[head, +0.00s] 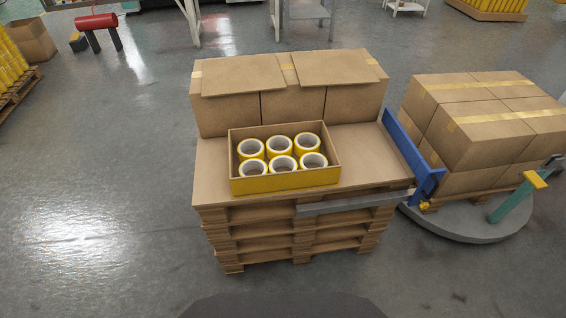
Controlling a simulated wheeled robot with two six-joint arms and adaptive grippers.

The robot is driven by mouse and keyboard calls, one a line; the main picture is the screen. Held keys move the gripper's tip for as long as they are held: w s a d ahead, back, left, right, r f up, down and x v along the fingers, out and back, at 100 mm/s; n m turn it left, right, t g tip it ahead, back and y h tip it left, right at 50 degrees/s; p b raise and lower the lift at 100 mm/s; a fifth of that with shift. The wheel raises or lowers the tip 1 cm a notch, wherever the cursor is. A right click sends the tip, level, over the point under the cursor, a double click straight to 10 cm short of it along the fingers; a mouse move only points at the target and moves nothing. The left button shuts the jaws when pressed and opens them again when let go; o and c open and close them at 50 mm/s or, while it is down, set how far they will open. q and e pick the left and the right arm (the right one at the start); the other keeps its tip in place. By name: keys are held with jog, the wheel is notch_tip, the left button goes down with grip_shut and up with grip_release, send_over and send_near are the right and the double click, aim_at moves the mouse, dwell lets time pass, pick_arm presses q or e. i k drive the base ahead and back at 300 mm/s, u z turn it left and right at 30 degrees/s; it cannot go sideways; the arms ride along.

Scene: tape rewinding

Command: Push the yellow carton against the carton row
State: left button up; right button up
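The yellow carton (285,181) is an open-topped tray with a yellow front and brown walls, holding several yellow-edged tape rolls (283,166). It sits near the front of the brown board (216,181) on a pallet stack. The carton row (292,104) stands behind it at the back of the board, made of brown taped boxes with loose flat cardboard pieces on top. A strip of bare board shows between the carton's left back corner and the row; the exact gap is partly hidden by the carton. Neither of my grippers shows in the head view.
A blue upright plate (407,155) and a grey bar (352,203) are at the board's right and front right edges. More taped cartons (497,126) stand on a round grey turntable (472,224) at right. Open floor (100,200) lies to the left.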

aim_at(269, 158)
jog(key=z, duration=0.55)
jog(key=k, duration=1.3)
jog(key=z, duration=1.25)
jog(key=i, duration=1.55)
jog(key=u, duration=0.95)
jog(key=i, duration=0.45)
jog(key=u, duration=0.5)
